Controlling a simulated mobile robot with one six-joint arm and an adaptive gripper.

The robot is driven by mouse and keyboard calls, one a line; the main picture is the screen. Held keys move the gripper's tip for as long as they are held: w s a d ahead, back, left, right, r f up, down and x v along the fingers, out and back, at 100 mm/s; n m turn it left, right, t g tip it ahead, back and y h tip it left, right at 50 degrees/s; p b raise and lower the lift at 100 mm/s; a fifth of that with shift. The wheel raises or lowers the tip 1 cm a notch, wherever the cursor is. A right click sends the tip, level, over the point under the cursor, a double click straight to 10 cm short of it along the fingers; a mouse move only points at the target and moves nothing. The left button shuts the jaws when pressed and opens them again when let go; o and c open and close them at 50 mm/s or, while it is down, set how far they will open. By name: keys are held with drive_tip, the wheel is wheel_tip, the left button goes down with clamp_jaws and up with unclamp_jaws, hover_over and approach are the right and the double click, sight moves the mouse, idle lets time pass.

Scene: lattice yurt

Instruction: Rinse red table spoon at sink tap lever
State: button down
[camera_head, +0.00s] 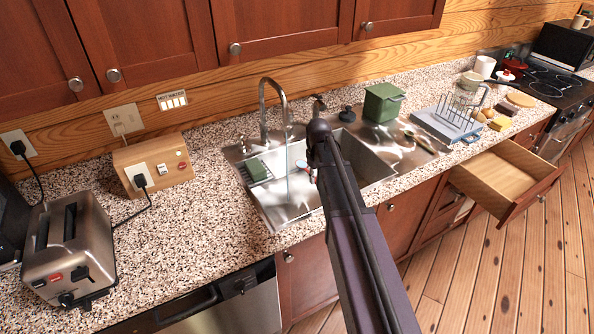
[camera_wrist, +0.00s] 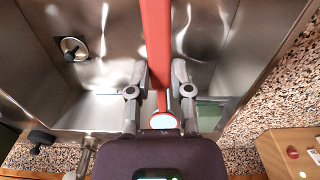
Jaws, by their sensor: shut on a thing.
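My gripper (camera_head: 316,172) is over the sink (camera_head: 262,205), seen partly hidden by my arm in the head view. In the wrist view my gripper (camera_wrist: 155,82) is shut on the long red table spoon (camera_wrist: 156,35). A pale blue disc with a red rim (camera_wrist: 163,121) shows at its near end. The spoon's far end runs out of the frame. The steel tap (camera_head: 264,112) arches over the left basin, and a thin water stream (camera_head: 287,168) falls from it, left of my gripper. A small lever (camera_head: 318,104) stands right of the tap, just behind my arm.
A green sponge-like block (camera_head: 257,170) is at the left basin wall. A green box (camera_head: 383,102) and dish rack (camera_head: 449,122) stand right. An open drawer (camera_head: 507,174) juts out at right. A toaster (camera_head: 70,252) and socket box (camera_head: 153,165) stand left. A drain (camera_wrist: 73,48) shows in the basin.

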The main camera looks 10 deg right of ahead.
drive_tip(key=shift+s+d+r+p, duration=0.4)
drive_tip(key=shift+s+r+p, duration=0.25)
drive_tip(key=shift+s, duration=0.05)
drive_tip(key=shift+s+d+r+p, duration=0.4)
drive_tip(key=shift+s+r+p, duration=0.2)
drive_tip(key=shift+s+r, duration=0.15)
drive_tip(key=shift+s+d+r+p, duration=0.4)
drive_tip(key=shift+s+r+p, duration=0.2)
drive_tip(key=shift+s+p, duration=0.1)
drive_tip(key=shift+f, duration=0.1)
drive_tip(key=shift+w+f+b, duration=0.2)
drive_tip(key=shift+f+b, duration=0.85)
drive_tip(key=shift+b, duration=0.15)
